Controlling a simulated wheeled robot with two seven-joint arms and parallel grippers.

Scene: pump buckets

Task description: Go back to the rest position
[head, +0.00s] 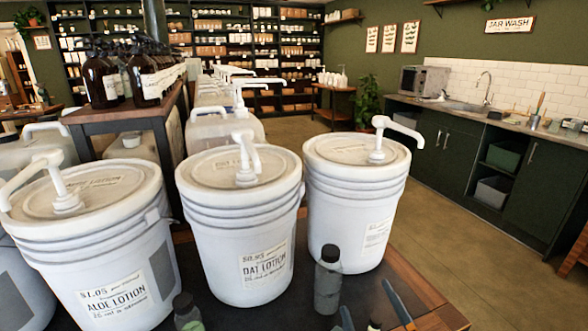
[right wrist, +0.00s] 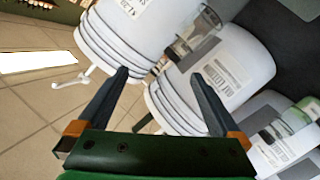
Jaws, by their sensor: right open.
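My right gripper (head: 365,297) shows at the bottom edge of the head view, in front of the right bucket. Its two dark fingers are apart with nothing between them; the right wrist view (right wrist: 160,73) shows this too. Three white lidded pump buckets stand upright on the table: the aloe lotion bucket (head: 110,255), the oat lotion bucket (head: 238,240) and a right-hand bucket (head: 345,215). A dark bottle (head: 328,282) stands by the right bucket, apart from the fingers. Another bottle (head: 187,313) is partly cut off at the bottom. My left gripper is not in view.
The table's wooden edge (head: 435,308) lies right of the gripper, with open floor (head: 470,240) beyond. A dark counter (head: 470,165) with a sink runs along the right wall. A rack with brown pump bottles (head: 100,78) stands behind the buckets at left.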

